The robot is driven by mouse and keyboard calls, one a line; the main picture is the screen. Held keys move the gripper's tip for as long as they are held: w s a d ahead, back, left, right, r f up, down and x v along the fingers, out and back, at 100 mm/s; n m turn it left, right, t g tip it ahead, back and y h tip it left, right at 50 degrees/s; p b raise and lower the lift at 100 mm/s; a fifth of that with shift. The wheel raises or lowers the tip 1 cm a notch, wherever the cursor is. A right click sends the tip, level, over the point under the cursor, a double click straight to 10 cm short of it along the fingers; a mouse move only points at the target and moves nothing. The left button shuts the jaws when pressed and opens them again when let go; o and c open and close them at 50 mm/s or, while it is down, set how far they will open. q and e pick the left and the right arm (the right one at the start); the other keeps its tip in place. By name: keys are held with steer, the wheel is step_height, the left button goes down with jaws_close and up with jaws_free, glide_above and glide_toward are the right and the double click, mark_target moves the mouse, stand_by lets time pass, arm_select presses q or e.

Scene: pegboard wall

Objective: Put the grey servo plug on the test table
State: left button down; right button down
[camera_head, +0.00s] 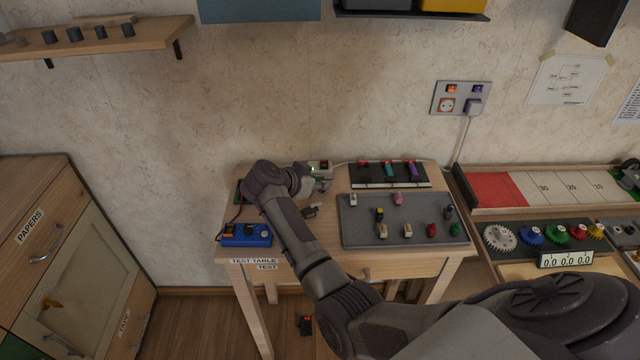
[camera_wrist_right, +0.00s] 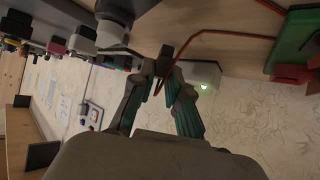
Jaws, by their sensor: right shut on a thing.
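My right gripper (camera_head: 318,186) is low over the test table (camera_head: 290,246), near its back left. It also shows in the right wrist view (camera_wrist_right: 164,72), with its teal-padded fingers closed on a small dark grey plug (camera_wrist_right: 166,52). An orange wire (camera_wrist_right: 215,32) runs close by the plug in that view. In the head view a small dark piece (camera_head: 309,211) shows just in front of the gripper; I cannot tell if it is the held plug. My left gripper is out of view.
A blue box (camera_head: 246,236) stands at the table's front left. A grey tray (camera_head: 358,234) with several small plugs fills the right. A white box with a green light (camera_head: 320,165) is behind the gripper. A black rack (camera_head: 365,184) stands at the back.

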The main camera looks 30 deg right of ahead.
steer(key=shift+f, duration=0.35)
steer(key=c, duration=1.1)
jaws_free()
steer(key=shift+c, duration=0.2)
steer(key=shift+r, duration=0.15)
